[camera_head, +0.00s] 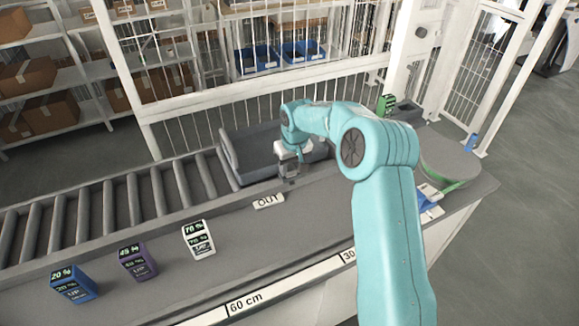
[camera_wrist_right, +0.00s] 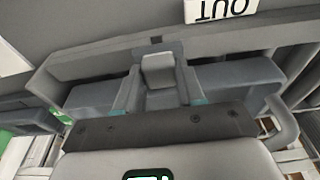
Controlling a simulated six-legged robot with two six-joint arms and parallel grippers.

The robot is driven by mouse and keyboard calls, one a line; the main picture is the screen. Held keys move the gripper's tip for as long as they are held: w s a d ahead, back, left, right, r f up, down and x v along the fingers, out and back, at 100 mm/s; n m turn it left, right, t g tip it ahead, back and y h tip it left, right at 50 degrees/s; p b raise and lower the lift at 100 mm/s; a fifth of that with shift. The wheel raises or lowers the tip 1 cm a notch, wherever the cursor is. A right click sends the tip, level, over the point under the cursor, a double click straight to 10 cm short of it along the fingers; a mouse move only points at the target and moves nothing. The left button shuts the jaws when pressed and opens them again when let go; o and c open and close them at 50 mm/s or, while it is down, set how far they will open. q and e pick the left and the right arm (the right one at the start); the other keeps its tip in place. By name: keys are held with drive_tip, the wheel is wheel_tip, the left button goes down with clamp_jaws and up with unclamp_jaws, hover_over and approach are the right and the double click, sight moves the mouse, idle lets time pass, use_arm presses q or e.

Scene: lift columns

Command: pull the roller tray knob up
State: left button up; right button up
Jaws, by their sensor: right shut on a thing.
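The grey roller tray (camera_head: 232,160) sits at the right end of the roller conveyor, behind the OUT label in the head view. My right gripper (camera_head: 290,172) reaches down at the tray's near side. In the right wrist view the gripper (camera_wrist_right: 158,92) is shut on the light grey knob (camera_wrist_right: 158,66), with one finger on each side of it. The tray (camera_wrist_right: 240,75) spreads out on both sides behind the fingers. In the head view the knob is mostly hidden by the gripper. My left gripper is not in view.
The OUT label (camera_head: 268,201) lies on the counter just in front of the tray. Blue (camera_head: 73,284), purple (camera_head: 137,261) and white (camera_head: 198,239) boxes stand along the counter to the left. A white barred fence (camera_head: 230,95) runs behind the conveyor.

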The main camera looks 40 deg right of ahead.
drive_tip(key=shift+r, duration=0.25)
idle(0.3)
drive_tip(key=shift+r+p, duration=0.6)
drive_tip(key=shift+r, duration=0.1)
drive_tip(key=o, duration=0.8)
drive_tip(key=shift+w+f, duration=0.1)
drive_tip(key=shift+f, duration=0.05)
drive_tip(key=shift+o, duration=0.2)
drive_tip(key=shift+r, duration=0.3)
wheel_tip(320, 180, up, 8)
drive_tip(key=s+p, duration=0.1)
drive_tip(key=p, duration=0.3)
drive_tip(key=shift+s+a, duration=0.25)
drive_tip(key=shift+s, duration=0.15)
